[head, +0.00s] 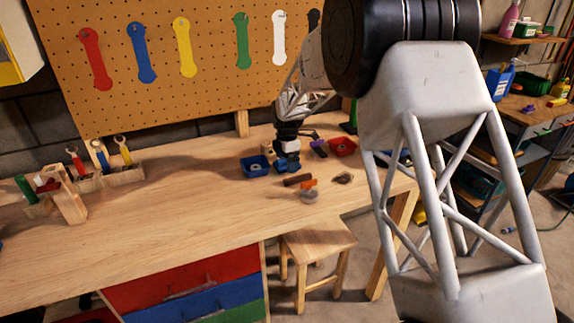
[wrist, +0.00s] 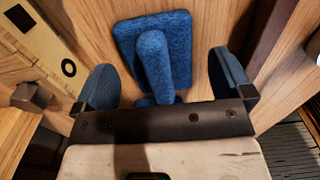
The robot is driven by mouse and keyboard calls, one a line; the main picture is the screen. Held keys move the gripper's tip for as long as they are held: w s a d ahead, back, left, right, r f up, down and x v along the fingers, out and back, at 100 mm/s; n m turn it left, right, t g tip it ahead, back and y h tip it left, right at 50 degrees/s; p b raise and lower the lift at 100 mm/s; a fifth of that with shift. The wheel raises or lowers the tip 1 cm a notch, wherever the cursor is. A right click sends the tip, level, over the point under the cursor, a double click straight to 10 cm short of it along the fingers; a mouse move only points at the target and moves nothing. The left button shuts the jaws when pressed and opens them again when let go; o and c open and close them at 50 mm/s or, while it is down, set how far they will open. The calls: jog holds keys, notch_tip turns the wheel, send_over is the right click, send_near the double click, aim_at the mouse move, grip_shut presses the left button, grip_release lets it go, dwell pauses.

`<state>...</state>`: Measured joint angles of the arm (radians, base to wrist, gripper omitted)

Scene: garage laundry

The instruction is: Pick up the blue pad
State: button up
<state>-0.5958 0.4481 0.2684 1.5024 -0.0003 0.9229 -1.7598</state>
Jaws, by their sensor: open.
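The blue pad (wrist: 128,38) lies on the wooden bench top, in the upper middle of the wrist view. It has a flat fuzzy plate and a raised blue grip (wrist: 151,62) that stands toward the camera. My gripper (wrist: 165,75) is open, with one dark blue finger on each side of the raised grip and a gap visible on both sides. In the head view my gripper (head: 287,163) is low over the bench and largely covers the pad, so the two are hard to tell apart there.
A blue bin (head: 256,167) stands just left of my gripper and a red bin (head: 343,147) to the right. A brown block (head: 297,180), an orange item (head: 309,184) and a grey round item (head: 308,197) lie in front. The bench's left middle is clear.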

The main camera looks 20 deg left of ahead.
dwell(0.4)
jog(key=c, duration=1)
jog(key=shift+r, duration=0.15)
jog(key=shift+r, duration=4.85)
jog(key=o, duration=0.4)
jog(key=shift+c, duration=0.2)
jog(key=c, duration=0.3)
jog(key=s+d+f, duration=0.2)
jog(key=d, duration=1.4)
jog(key=shift+s+d, duration=0.25)
jog(key=shift+d, duration=0.05)
